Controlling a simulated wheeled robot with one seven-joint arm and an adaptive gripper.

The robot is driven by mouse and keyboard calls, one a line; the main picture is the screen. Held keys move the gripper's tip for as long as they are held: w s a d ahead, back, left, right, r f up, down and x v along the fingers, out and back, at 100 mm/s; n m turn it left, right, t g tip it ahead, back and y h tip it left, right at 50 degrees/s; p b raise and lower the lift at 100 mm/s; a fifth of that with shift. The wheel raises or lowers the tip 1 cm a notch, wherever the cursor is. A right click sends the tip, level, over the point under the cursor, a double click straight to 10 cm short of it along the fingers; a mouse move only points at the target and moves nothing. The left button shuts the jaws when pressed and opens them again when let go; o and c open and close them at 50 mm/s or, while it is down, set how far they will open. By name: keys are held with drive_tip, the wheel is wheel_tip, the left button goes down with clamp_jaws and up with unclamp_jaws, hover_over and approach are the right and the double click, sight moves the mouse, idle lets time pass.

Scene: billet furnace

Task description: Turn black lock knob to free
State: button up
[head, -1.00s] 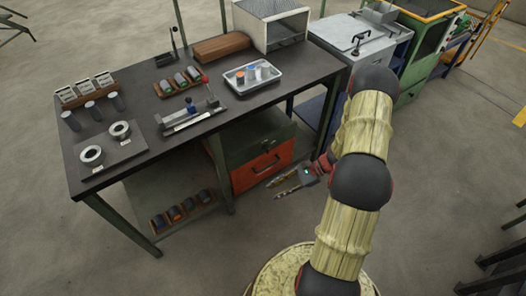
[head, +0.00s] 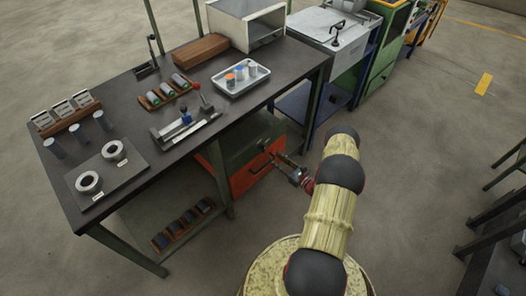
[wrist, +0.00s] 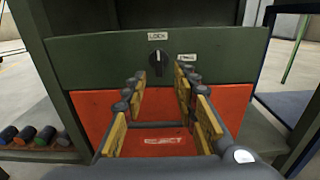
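The black lock knob (wrist: 158,63) sits on the green panel above the red drawer. Its light mark points up toward the LOCK label (wrist: 157,36); the FREE label (wrist: 187,57) is to its right. The knob also shows small and dark in the head view (head: 262,145). My gripper (wrist: 160,82) is open, with yellow-padded fingers on either side of the view and nothing between them. It faces the panel with its fingertips a little below the knob, apparently short of it. In the head view, my gripper (head: 277,160) is beside the drawer front.
The red drawer (wrist: 230,107) carries a REJECT label and a handle, partly behind my fingers. The dark workbench (head: 128,101) above holds parts, a fixture and a white tray (head: 240,90). Coloured cylinders (wrist: 30,136) lie on the lower shelf at left.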

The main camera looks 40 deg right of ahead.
sight(263, 149)
drive_tip(key=w+b, duration=0.2)
drive_tip(key=w, duration=0.5)
drive_tip(key=shift+w+a+r, duration=0.15)
drive_tip(key=shift+w+a, duration=0.2)
drive_tip(key=c, duration=0.3)
drive_tip(key=c, duration=0.4)
clamp_jaws()
